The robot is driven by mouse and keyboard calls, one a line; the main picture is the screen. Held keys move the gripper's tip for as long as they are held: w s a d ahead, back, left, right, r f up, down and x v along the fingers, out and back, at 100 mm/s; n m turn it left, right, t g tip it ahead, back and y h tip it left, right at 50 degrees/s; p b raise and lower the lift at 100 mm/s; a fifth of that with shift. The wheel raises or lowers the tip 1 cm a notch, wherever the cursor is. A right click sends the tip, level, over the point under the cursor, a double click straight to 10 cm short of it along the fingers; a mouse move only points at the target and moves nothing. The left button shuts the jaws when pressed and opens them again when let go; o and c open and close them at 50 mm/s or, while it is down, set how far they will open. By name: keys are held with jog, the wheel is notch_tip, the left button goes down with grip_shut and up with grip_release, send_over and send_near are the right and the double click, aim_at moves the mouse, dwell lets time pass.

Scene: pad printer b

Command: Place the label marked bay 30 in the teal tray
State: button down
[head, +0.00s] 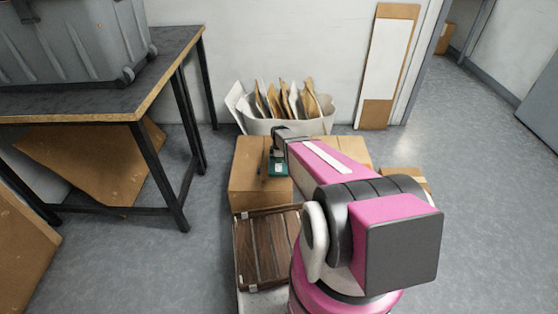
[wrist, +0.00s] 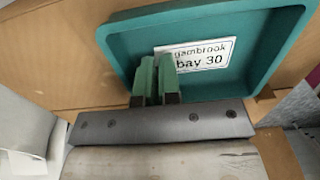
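The teal tray (wrist: 285,50) fills the upper part of the wrist view. In the head view the teal tray (head: 279,171) is a small patch on the cardboard box, partly hidden by my arm. The white label (wrist: 203,54) reads "bay 30" under a partly covered word ending "gambrook". It appears within the tray, face toward the wrist camera. My gripper (wrist: 158,80) is over the tray, its green fingers close together in front of the label's left edge. I cannot tell whether they touch or grip the label.
The tray is on a cardboard box (head: 250,190). A slatted brown wooden piece (head: 265,250) lies in front of it. A white bin (head: 262,127) of cardboard sheets stands behind. A black-legged table (head: 165,75) with a grey crate (head: 75,40) is at left.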

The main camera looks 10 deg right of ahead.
jog(key=shift+f, duration=0.1)
jog(key=c, duration=1.3)
grip_release()
notch_tip(320, 180, up, 12)
jog(key=s+r+m, duration=0.4)
jog(key=s+m, duration=0.1)
jog(key=s, duration=0.3)
jog(key=s+r+m, duration=0.5)
jog(key=s, duration=0.2)
jog(key=s+r+m, duration=0.4)
jog(key=s+m, duration=0.1)
jog(key=s, duration=0.3)
jog(key=shift+s+a+r+m, duration=0.2)
jog(key=shift+s+a+m, duration=0.1)
jog(key=shift+a+m, duration=0.1)
